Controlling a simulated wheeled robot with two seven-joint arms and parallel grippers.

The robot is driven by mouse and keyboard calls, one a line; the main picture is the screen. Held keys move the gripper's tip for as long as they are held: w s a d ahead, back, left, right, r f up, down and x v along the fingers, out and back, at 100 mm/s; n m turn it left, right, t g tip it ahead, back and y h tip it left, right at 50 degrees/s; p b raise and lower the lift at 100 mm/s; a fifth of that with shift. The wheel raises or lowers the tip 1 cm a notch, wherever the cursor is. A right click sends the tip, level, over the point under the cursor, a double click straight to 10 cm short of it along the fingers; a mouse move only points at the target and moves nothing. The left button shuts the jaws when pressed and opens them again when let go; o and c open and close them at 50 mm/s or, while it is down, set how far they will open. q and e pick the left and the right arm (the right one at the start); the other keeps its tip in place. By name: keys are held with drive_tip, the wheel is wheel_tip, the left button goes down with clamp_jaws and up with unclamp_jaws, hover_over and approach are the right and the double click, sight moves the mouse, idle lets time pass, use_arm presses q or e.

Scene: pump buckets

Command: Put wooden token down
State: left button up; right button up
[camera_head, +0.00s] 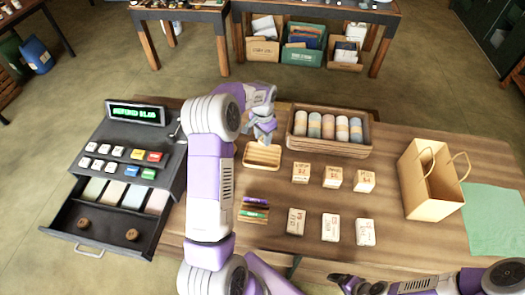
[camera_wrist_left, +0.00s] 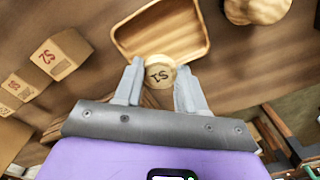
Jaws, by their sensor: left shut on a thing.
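A round, pale wooden token marked "$1" (camera_wrist_left: 159,72) is held between the fingertips of my left gripper (camera_wrist_left: 158,88) in the left wrist view. The token overlaps the near edge of a small wooden tray (camera_wrist_left: 160,38) in that view; I cannot tell whether it touches it. In the head view the left gripper (camera_head: 264,132) is just behind the tray (camera_head: 262,157), which looks empty. The token is hidden there. My right gripper (camera_head: 346,284) is at the bottom edge, low and partly visible; its jaws are unclear.
A cash register (camera_head: 120,160) with an open drawer (camera_head: 100,228) holding two brown round pieces stands left. A wooden box of rolls (camera_head: 330,152) is behind. Several price-marked blocks (camera_head: 333,176), white boxes (camera_head: 330,227), markers (camera_head: 254,208) and a paper bag (camera_head: 425,185) occupy the table.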

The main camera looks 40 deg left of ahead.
sight(262, 157)
use_arm(q)
drive_tip(key=f, duration=1)
drive_tip(key=shift+a, duration=0.2)
drive_tip(key=shift+f, duration=0.15)
drive_tip(key=o, duration=1)
drive_tip(key=shift+r, duration=0.2)
wheel_tip(262, 157, up, 12)
